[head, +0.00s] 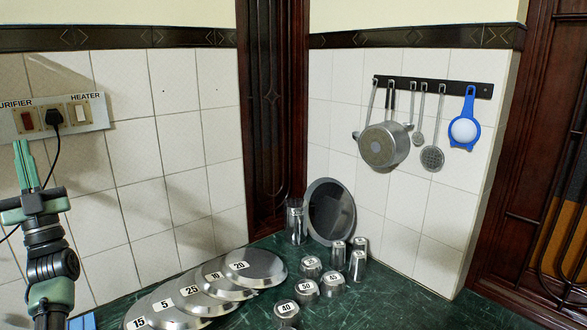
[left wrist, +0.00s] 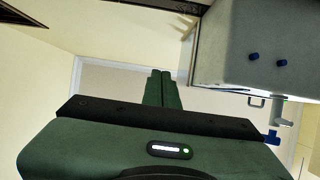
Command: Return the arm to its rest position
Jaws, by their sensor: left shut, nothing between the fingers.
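My left gripper (head: 27,166) is at the left edge of the head view, pointing up, with its green fingers closed together and nothing between them. It is in front of the tiled wall, just below the switch panel (head: 62,116) with its red switch, black plug and white switch. In the left wrist view the closed fingers (left wrist: 162,90) point up the picture, and a pale box with blue knobs (left wrist: 262,48) shows at the upper right. My right gripper is not in view.
Numbered steel plates (head: 205,290) and numbered cups (head: 307,289) sit on the green counter (head: 420,298). A round steel plate (head: 331,212) leans in the corner. A rack (head: 432,86) on the right wall holds a pan, ladles and a blue strainer. A black cord hangs from the plug.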

